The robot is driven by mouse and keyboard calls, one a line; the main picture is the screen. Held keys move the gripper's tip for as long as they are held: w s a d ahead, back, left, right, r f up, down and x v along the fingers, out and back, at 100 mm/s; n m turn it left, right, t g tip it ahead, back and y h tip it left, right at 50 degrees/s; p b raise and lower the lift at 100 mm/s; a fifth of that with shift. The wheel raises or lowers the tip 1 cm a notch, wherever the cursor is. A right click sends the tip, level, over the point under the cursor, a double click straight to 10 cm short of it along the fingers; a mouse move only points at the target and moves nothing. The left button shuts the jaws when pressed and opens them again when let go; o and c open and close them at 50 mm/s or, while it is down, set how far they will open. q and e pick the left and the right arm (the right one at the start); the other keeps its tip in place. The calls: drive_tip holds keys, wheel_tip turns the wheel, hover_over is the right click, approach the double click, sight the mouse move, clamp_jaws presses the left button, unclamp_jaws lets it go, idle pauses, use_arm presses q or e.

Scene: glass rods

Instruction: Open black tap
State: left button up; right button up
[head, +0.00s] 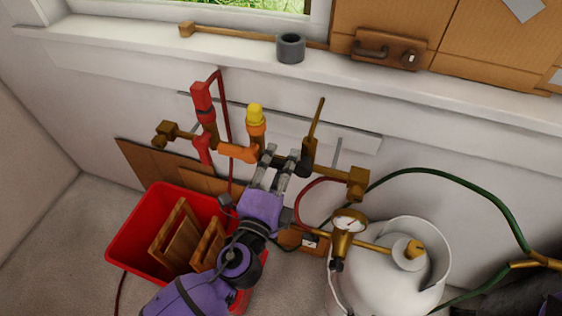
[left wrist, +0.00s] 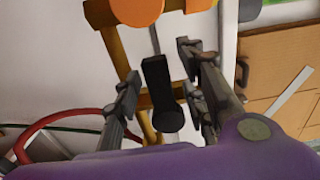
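The black tap (head: 308,153) sits on the brass and orange pipe run along the wall in the head view, right of the yellow-capped valve (head: 256,118). In the left wrist view the black tap's handle (left wrist: 160,88) shows as a dark bar with a rounded end. My left gripper (head: 276,168) is at the pipe, just left of and below the tap. In the left wrist view its fingers (left wrist: 158,82) are apart, with the handle between them in the picture. Gaps show on both sides; I cannot tell the depth. My right gripper is not in view.
A red valve (head: 202,97) stands left on the pipe. A red crate (head: 128,232) with wooden pieces is below left. A white gas cylinder (head: 385,290) with a gauge (head: 348,222) and a green hose (head: 455,178) are at right. A grey cup (head: 290,48) stands on the sill.

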use_arm(q)
drive_tip(key=shift+w, duration=0.2)
drive_tip(key=shift+c, duration=0.5)
drive_tip(key=c, duration=0.8)
clamp_jaws()
